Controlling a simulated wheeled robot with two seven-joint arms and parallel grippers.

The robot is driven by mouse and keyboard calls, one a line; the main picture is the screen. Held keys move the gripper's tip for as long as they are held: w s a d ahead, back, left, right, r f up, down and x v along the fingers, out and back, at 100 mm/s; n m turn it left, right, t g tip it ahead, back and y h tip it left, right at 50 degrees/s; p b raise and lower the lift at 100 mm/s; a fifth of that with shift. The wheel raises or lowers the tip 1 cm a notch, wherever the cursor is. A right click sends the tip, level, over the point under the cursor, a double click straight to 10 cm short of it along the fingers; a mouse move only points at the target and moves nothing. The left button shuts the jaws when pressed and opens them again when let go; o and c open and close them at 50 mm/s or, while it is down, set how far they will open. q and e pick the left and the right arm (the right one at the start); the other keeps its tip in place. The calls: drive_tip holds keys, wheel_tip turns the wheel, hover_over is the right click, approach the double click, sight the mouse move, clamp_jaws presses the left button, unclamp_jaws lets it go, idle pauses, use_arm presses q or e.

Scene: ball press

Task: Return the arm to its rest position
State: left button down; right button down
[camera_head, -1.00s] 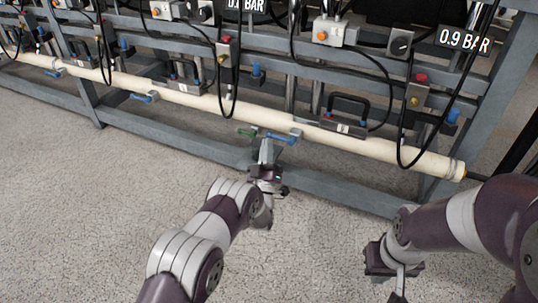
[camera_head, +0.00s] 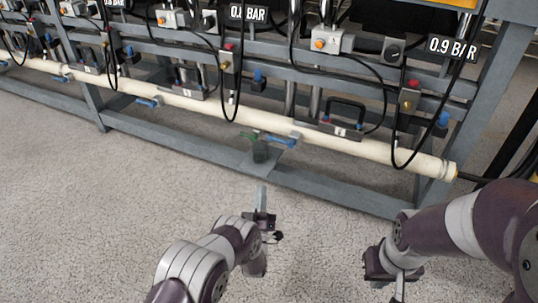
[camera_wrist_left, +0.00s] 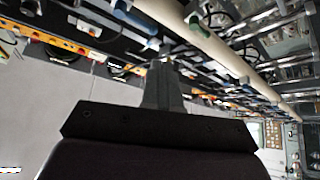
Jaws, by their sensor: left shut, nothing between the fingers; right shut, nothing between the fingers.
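My left gripper (camera_head: 262,197) is shut and empty in the head view, over the grey floor in front of the press frame and apart from it. Its closed fingers also show in the left wrist view (camera_wrist_left: 167,85), with the pipe and rack beyond them. My right gripper (camera_head: 398,288) is low at the right of the head view, pointing down over the floor, shut and empty. Its tips are close to the lower picture edge.
A grey metal rack (camera_head: 190,133) crosses the back. A cream pipe (camera_head: 200,103) runs along it, with blue-handled valves (camera_head: 279,141) and a green-handled valve (camera_head: 256,148). Black hoses (camera_head: 232,85) hang down. A sign (camera_head: 452,48) reads 0.9 BAR. The carpeted floor (camera_head: 110,200) in front is clear.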

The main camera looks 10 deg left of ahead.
use_arm(q)
wheel_tip(320, 180, down, 14)
drive_tip(key=m+g+h, duration=0.1)
drive_tip(key=m+g, duration=0.3)
drive_tip(key=g, duration=0.6)
drive_tip(key=s+a+r+m+g+p, duration=0.1)
drive_tip(key=s+a+r+g+p, duration=0.3)
drive_tip(key=s+r, duration=0.65)
drive_tip(key=s+a+r+m+g+p, duration=0.15)
drive_tip(key=s+r+g+p, duration=0.4)
drive_tip(key=s+r, duration=0.55)
drive_tip(key=s+a+r+m+g+p, duration=0.15)
drive_tip(key=s+r+g+p, duration=0.35)
drive_tip(key=s+r, duration=0.6)
wheel_tip(320, 180, up, 48)
drive_tip(key=w+a+n+t+p, duration=0.1)
drive_tip(key=w+a+p, duration=0.1)
drive_tip(key=p, duration=3.7)
drive_tip(key=shift+w+t+y, duration=0.3)
drive_tip(key=shift+w+t, duration=0.05)
